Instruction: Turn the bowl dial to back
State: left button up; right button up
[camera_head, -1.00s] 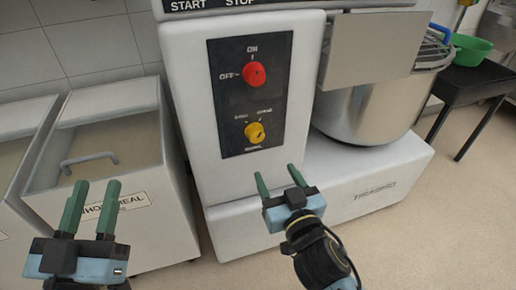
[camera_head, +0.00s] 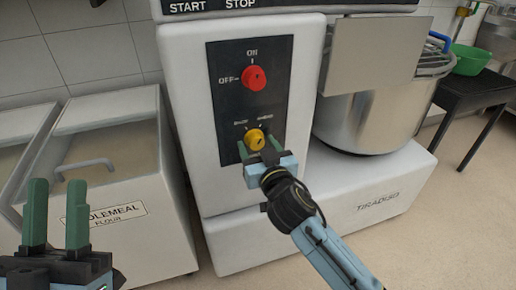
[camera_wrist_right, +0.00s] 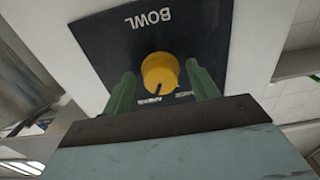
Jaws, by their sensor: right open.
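The yellow bowl dial (camera_head: 255,138) sits low on the black control panel (camera_head: 228,100) of the white mixer, below a red on/off knob (camera_head: 253,77). In the right wrist view the yellow dial (camera_wrist_right: 160,73) lies between my right gripper's (camera_wrist_right: 163,85) two green fingers, with BOWL printed beyond it. The fingers stand apart, one on each side, and gaps show beside the dial. The dial's dark mark points toward the gripper body; the small labels there are partly hidden. In the head view my right gripper (camera_head: 259,150) is at the dial. My left gripper (camera_head: 56,215) is open and empty at lower left.
The mixer's steel bowl (camera_head: 375,115) and guard plate (camera_head: 372,50) stand right of the panel. A flour bin (camera_head: 120,190) stands left of the mixer. A green basin (camera_head: 470,60) rests on a black table at the right. Floor at lower right is clear.

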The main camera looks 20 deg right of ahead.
jog(key=shift+w, duration=0.15)
jog(key=shift+c, duration=0.2)
jog(key=shift+r, duration=0.1)
jog(key=c, duration=0.9)
jog(key=shift+c, duration=0.2)
